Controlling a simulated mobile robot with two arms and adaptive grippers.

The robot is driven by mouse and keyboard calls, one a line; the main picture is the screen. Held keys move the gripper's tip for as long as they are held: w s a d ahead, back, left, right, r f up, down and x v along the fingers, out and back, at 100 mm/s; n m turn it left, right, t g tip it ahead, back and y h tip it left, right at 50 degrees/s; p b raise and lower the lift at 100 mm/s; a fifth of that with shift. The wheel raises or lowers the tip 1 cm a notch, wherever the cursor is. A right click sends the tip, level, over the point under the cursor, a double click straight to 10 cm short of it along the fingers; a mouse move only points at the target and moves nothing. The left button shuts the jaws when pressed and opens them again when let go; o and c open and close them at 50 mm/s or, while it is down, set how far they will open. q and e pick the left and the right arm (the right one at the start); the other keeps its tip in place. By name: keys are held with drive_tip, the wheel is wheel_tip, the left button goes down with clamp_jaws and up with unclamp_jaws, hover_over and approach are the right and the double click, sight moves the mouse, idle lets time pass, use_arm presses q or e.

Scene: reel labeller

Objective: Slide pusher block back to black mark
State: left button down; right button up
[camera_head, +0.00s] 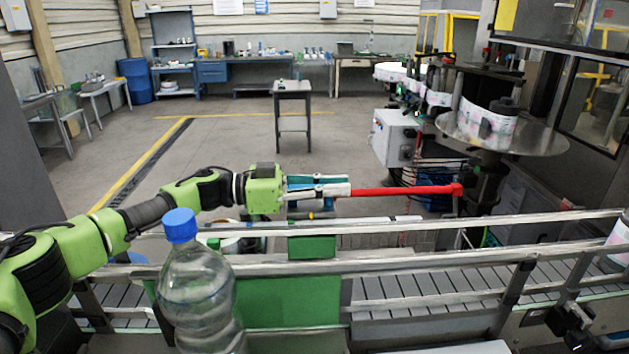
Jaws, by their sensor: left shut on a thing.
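My left gripper (340,190) reaches in from the left, above the far conveyor rail. Its fingers are shut at the near end of a red bar (405,190). The bar points right, roughly level, and ends in a red knob beside the labeller. A green block (312,247) sits below the gripper between the rails, with a larger green panel (290,302) in front of it. I cannot tell which part is the pusher block, and I cannot make out a black mark. My right gripper is not in view.
A clear bottle with a blue cap (180,225) stands in front, left of the green panel. The slatted conveyor (425,300) runs across the front between metal rails (420,259). The labeller's reel plate (535,137) is at right. Open floor (235,150) lies behind.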

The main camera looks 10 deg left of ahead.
use_arm(q)
drive_tip(key=p+x, duration=0.1)
drive_tip(key=x, duration=1.5)
drive_tip(key=shift+d, duration=0.2)
drive_tip(key=shift+s+r+p, duration=0.1)
drive_tip(key=shift+r+p, duration=0.05)
drive_tip(key=shift+p, duration=0.15)
drive_tip(key=c, duration=2)
unclamp_jaws()
drive_tip(key=shift+d, duration=0.1)
drive_tip(key=shift+o, duration=0.2)
drive_tip(key=v, duration=1.1)
drive_tip(key=shift+a, duration=0.35)
